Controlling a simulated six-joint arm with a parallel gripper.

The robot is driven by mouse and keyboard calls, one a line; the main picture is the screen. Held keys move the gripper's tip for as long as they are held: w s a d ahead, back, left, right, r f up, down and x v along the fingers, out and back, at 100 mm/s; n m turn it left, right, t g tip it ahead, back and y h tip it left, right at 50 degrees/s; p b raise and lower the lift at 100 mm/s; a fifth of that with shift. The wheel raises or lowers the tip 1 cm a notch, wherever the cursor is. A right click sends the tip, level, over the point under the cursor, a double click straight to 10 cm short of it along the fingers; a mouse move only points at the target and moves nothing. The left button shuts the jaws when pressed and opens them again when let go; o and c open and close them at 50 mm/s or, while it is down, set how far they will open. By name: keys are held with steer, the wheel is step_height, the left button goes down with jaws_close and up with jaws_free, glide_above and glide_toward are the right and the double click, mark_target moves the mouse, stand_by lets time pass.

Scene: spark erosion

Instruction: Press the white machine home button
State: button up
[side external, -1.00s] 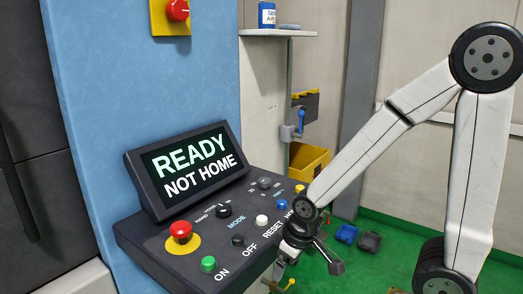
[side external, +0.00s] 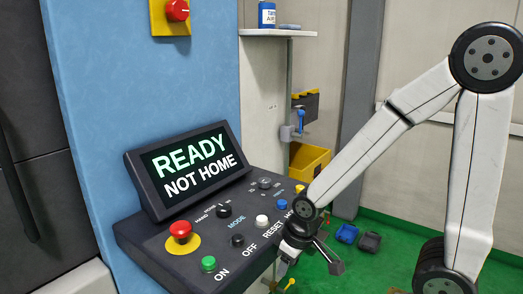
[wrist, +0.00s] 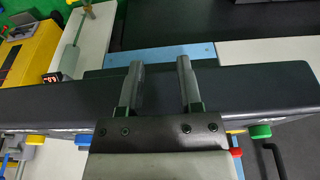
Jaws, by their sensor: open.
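The dark control panel (side external: 170,243) slopes under a screen (side external: 188,170) reading "READY NOT HOME". A white button (side external: 262,220) stands on it beside the word RESET. A blue button (side external: 281,205) is farther along, near a label starting "HO" that my arm partly covers. My gripper (side external: 308,264) is open and empty at the panel's right front edge, close to these buttons. In the wrist view its two fingers (wrist: 160,68) are spread apart over the panel's dark side. I cannot make out the white button there.
Green (side external: 208,263), black (side external: 237,240), red emergency (side external: 180,231) and yellow (side external: 299,188) buttons also stand on the panel. A yellow bin (side external: 310,160) is behind it. Blue and dark small boxes (side external: 347,234) lie on the green floor at right.

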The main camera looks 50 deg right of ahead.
jaws_close()
stand_by(1.4)
